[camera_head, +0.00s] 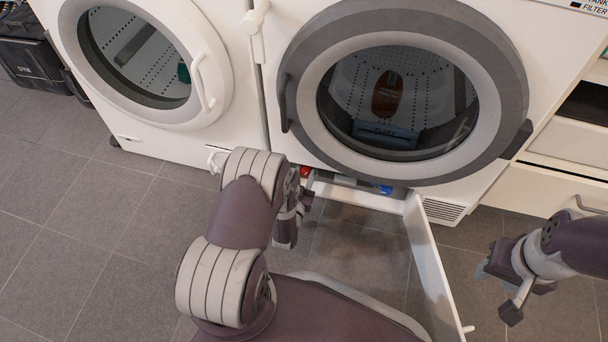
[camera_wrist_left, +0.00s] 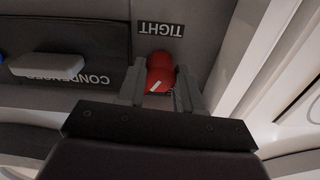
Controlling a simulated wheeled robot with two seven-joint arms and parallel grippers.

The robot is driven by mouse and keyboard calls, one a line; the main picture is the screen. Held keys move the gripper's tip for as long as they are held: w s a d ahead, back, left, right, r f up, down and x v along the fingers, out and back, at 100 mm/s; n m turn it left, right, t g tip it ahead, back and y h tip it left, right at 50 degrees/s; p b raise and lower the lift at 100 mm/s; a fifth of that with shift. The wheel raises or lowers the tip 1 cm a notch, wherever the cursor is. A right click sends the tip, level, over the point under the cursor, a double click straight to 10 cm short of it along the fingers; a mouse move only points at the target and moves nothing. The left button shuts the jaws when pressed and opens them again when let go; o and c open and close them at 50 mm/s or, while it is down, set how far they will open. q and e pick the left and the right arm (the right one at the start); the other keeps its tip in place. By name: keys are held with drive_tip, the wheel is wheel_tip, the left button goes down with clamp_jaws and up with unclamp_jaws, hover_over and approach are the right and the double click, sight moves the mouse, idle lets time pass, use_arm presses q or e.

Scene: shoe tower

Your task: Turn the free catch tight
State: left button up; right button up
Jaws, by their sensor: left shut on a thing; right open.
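The catch is a red knob with a white mark (camera_wrist_left: 160,74) in the left wrist view, beside a black label reading "TIGHT" (camera_wrist_left: 161,29). My left gripper (camera_wrist_left: 160,92) is shut on the red knob, one finger on each side of it. In the head view a bit of the red knob (camera_head: 305,172) shows at the left of the low opening under the right-hand machine, next to my left gripper (camera_head: 298,200). My right gripper (camera_head: 497,277) is open and empty above the floor at the right. Part of the knob is hidden between the fingers.
A white flap (camera_head: 432,262) stands open below the right machine, between my two grippers. A grey bar (camera_wrist_left: 47,65) lies near a "CONDENSER" label, partly covered. The right machine's round door (camera_head: 493,75) is closed.

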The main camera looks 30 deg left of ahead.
use_arm(q)
drive_tip(key=m, duration=0.6)
drive_tip(key=shift+m, duration=0.3)
drive_tip(key=m, duration=0.5)
use_arm(e)
drive_tip(key=shift+r, duration=0.3)
use_arm(q)
drive_tip(key=shift+m+p, duration=0.3)
drive_tip(key=o, duration=1)
drive_tip(key=shift+o, duration=0.2)
